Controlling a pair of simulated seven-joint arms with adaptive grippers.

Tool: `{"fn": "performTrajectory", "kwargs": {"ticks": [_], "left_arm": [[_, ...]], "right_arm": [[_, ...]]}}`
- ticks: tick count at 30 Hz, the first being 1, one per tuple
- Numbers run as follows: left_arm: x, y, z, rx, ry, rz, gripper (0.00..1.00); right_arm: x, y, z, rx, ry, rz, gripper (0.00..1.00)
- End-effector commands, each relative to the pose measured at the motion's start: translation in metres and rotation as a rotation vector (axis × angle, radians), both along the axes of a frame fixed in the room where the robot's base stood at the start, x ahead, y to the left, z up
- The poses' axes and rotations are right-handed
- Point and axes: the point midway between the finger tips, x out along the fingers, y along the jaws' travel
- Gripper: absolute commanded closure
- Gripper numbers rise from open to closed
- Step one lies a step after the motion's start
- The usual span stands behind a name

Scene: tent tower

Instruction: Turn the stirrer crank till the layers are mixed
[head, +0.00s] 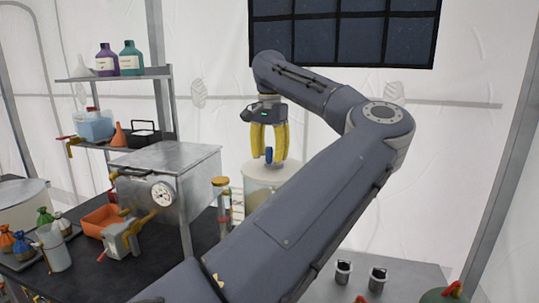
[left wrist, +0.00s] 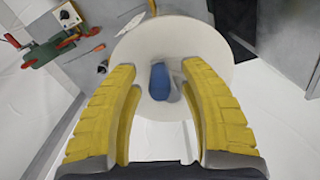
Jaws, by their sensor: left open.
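The blue crank knob (head: 268,154) stands above the pale round lid of the stirrer vessel (head: 257,192). My left gripper (head: 268,159) points down over it, with its yellow fingers open on either side of the knob. In the left wrist view the knob (left wrist: 159,82) lies between the spread fingers of my left gripper (left wrist: 160,74), with a gap on both sides. The round white lid (left wrist: 212,45) fills the space behind it. My left arm hides part of the vessel, so I cannot see the layers clearly. My right gripper is not in view.
A metal box with a gauge (head: 170,180) stands left of the vessel, near an orange tray (head: 103,219). A shelf (head: 112,74) holds a purple bottle (head: 106,60) and a green bottle (head: 131,58). Small dark cups (head: 377,279) stand at the lower right.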

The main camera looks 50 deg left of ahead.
Motion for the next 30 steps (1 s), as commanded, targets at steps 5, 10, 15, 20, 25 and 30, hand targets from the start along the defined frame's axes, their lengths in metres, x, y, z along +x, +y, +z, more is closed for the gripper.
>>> {"fn": "performTrajectory", "kwargs": {"ticks": [5,10,15,20,25,30], "left_arm": [[0.0000,-0.0001,0.0002,0.000,0.000,0.000,0.58],[0.0000,-0.0001,0.0003,0.000,0.000,0.000,0.78],[0.0000,-0.0001,0.0004,0.000,0.000,0.000,0.98],[0.0001,-0.0001,0.0005,0.000,0.000,0.000,1.00],[0.0007,-0.0001,0.0006,0.000,-0.001,-0.001,1.00],[0.0011,-0.0001,0.0008,0.000,-0.003,-0.004,1.00]], "right_arm": [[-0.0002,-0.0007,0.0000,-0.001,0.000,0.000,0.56],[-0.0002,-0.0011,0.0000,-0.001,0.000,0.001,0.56],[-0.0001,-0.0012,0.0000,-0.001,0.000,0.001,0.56],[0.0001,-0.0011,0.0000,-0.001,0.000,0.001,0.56],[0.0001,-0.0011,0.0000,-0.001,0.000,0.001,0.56],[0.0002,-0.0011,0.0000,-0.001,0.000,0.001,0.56]]}}
